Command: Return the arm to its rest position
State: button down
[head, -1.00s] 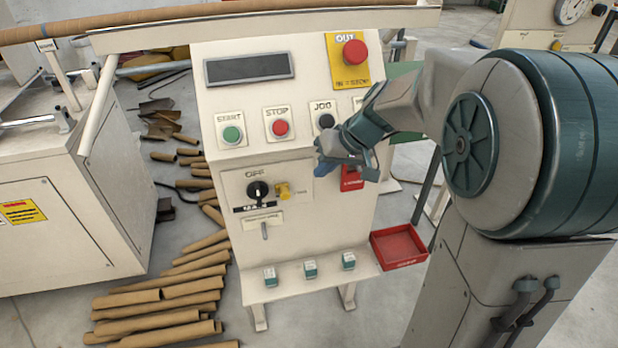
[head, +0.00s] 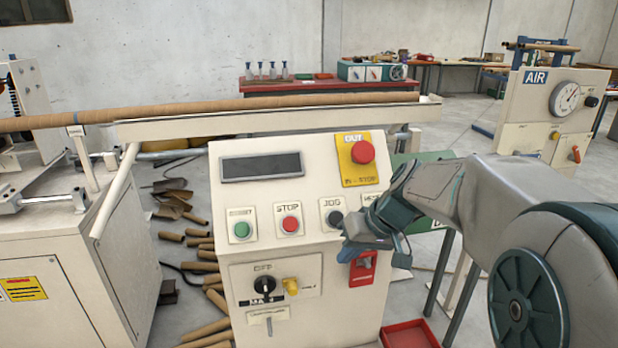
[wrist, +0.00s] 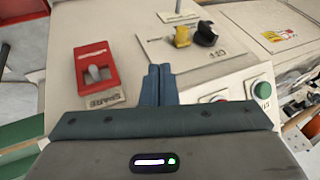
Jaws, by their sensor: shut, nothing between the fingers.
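My gripper (head: 358,236) is in front of the right side of the cream control console (head: 225,190), near the black JOG button (head: 334,218). In the wrist view its two blue fingers (wrist: 158,85) are together with nothing between them. The fingers point at the console panel, between a red switch plate (wrist: 95,70) and the black OFF selector (wrist: 205,33). I cannot tell how far they are from the panel. My arm (head: 450,190) reaches in from the right.
A red tray (head: 410,335) sits low at the console's right. A long cardboard tube (head: 250,102) lies along the rail behind the console. Loose tubes (head: 205,330) litter the floor at left. An AIR panel (head: 550,110) stands at the right. Open floor (head: 440,140) shows behind.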

jog(key=s+d+r+m+h+p, duration=0.1)
jog(key=s+r+h+p, duration=0.1)
jog(key=s+r+p, duration=0.3)
jog(key=s+d+r+m+h+p, duration=0.1)
jog(key=s+r+h+p, duration=0.2)
jog(key=s+p, duration=0.6)
jog(key=s+r, duration=0.2)
jog(key=s, duration=0.1)
jog(key=shift+s+d+g, duration=0.2)
jog(key=shift+d+g, duration=0.1)
jog(key=shift+d, duration=0.1)
jog(key=shift+r, duration=0.1)
